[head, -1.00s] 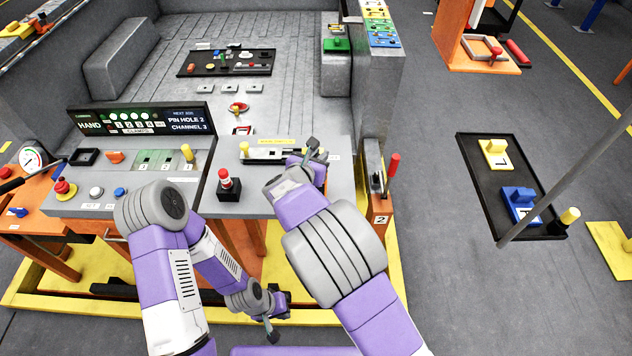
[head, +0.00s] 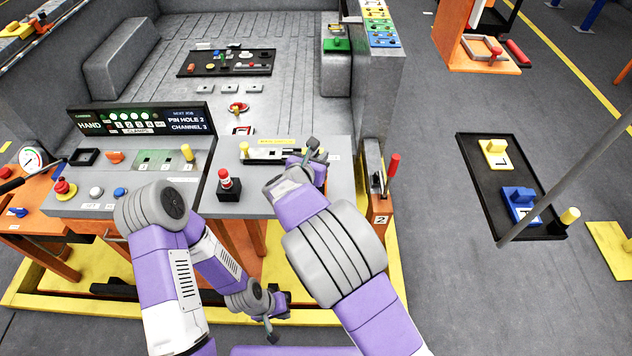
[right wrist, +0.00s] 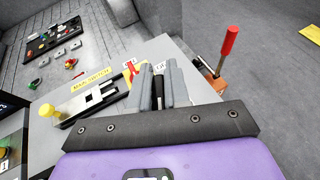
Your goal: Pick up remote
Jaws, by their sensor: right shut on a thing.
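My right gripper (right wrist: 160,88) is over the right part of the grey console top. Its grey fingers are closed around a narrow dark thing (right wrist: 158,80), mostly hidden between them. I cannot tell whether this is the remote, and I see no other thing that is clearly a remote. In the head view, my right gripper (head: 314,165) hides what it holds. My left gripper (head: 283,303) hangs low in front of the console, apart from the panel. Its fingers are too small and dark to tell their opening.
A slotted plate (right wrist: 98,97) with a pale yellow knob (right wrist: 47,110) lies left of my right gripper. A red-handled lever (head: 393,166) stands close on its right. A red-topped black box (head: 229,186) sits on the console. The floor at right holds a black tray (head: 477,181).

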